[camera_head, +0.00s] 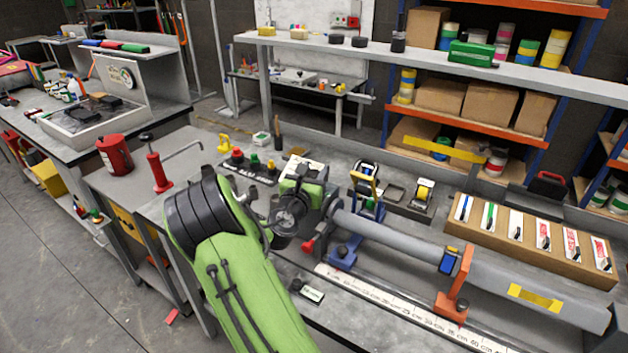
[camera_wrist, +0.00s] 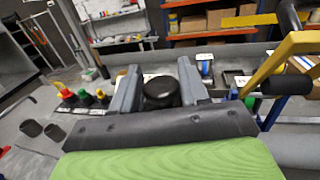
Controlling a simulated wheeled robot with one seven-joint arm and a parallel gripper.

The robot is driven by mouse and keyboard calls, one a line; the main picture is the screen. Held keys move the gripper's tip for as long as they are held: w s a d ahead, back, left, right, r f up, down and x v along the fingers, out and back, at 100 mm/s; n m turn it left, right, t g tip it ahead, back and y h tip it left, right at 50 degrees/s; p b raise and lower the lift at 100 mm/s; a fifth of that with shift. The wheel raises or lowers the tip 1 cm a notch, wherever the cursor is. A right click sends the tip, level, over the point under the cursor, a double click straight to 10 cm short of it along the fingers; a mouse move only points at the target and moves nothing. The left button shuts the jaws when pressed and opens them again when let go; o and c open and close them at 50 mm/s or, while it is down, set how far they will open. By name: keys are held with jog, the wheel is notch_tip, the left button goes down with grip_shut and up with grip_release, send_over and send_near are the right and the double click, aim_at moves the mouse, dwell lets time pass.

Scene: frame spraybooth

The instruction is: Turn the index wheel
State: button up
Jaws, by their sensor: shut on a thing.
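My gripper (camera_wrist: 159,68) shows in the wrist view as two grey fingers on either side of a black round knob (camera_wrist: 160,93). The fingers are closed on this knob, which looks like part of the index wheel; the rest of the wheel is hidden. In the head view my green arm reaches over the bench to the left end of a long grey tube (camera_head: 400,242). There my own wrist covers the fingers and the knob, so the wheel's angle cannot be read.
A yellow-handled tool (camera_head: 363,188) stands close on the right. An orange clamp (camera_head: 456,285) crosses the tube. A cardboard rack (camera_head: 530,235) lies at the right. A measuring strip (camera_head: 400,308) runs along the front.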

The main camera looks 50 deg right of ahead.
jog(key=m+g+p, duration=0.2)
jog(key=g, duration=0.1)
jog(key=m+g+p, duration=0.1)
jog(key=g+p, duration=0.2)
jog(key=shift+w+a+m+h, duration=0.1)
jog(key=shift+w+m+h, duration=0.05)
jog(key=shift+m+h, duration=0.2)
jog(key=m+g+p, duration=0.2)
jog(key=g+p, duration=0.1)
jog(key=g, duration=0.1)
jog(key=shift+m, duration=0.35)
jog(key=m+g+y, duration=0.1)
jog(key=g, duration=0.1)
jog(key=m+g+y, duration=0.1)
jog(key=m+g, duration=0.1)
jog(key=shift+f+g+y+p, duration=0.15)
jog(key=shift+g+y+p, duration=0.1)
jog(key=shift+g+p, duration=0.05)
jog(key=shift+s+m+g+y+b, duration=0.2)
jog(key=shift+m+g+y+b, duration=0.3)
jog(key=shift+m+g+y, duration=0.35)
jog(key=shift+f+m+g, duration=0.1)
jog(key=shift+m+g, duration=0.15)
jog(key=shift+g, duration=0.2)
jog(key=o, duration=0.9)
jog(key=shift+c, duration=0.2)
jog(key=b+v, duration=0.2)
jog(key=v, duration=1.3)
jog(key=shift+w+a, duration=0.2)
jog(key=shift+w, duration=0.05)
